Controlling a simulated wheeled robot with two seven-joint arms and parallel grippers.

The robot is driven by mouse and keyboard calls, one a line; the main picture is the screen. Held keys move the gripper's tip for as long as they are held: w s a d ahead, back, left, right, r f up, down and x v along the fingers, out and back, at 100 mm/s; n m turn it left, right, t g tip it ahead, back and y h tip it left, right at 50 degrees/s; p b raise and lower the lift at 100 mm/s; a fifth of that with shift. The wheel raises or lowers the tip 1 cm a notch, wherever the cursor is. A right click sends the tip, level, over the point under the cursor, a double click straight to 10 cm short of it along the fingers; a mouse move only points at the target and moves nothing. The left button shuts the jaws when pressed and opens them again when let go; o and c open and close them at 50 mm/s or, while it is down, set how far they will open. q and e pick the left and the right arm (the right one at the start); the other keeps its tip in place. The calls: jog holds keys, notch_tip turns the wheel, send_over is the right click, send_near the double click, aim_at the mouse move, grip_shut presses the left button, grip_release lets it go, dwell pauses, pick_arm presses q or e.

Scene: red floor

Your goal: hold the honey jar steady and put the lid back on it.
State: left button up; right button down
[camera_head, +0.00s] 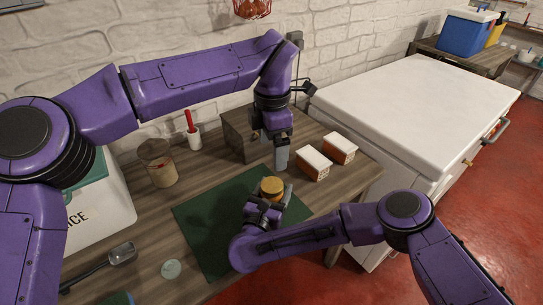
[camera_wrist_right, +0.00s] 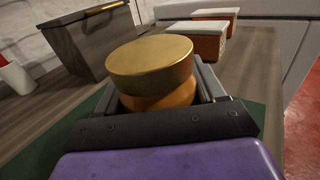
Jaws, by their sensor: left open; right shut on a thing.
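The honey jar (camera_wrist_right: 160,100) is amber and stands upright over the green mat (camera_head: 205,225). The gold lid (camera_wrist_right: 150,58) sits on top of the jar, covering its mouth; I cannot tell whether it is fully seated. The lid also shows in the head view (camera_head: 271,185). My right gripper (camera_head: 274,197) is shut on the jar, with its fingers on either side below the lid. My left gripper (camera_head: 281,157) is open and empty, pointing down just above and behind the lid, apart from it.
Two small white-topped cartons (camera_head: 314,164) (camera_head: 340,148) stand right of the mat. A wooden box (camera_head: 236,135) stands behind. A white chest (camera_head: 420,105) adjoins at right.

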grip_release()
jog(key=shift+s, duration=0.1)
jog(key=p+v, duration=0.1)
jog(key=v, duration=0.9)
jog(key=shift+a+r, duration=0.1)
jog(key=shift+s, duration=0.15)
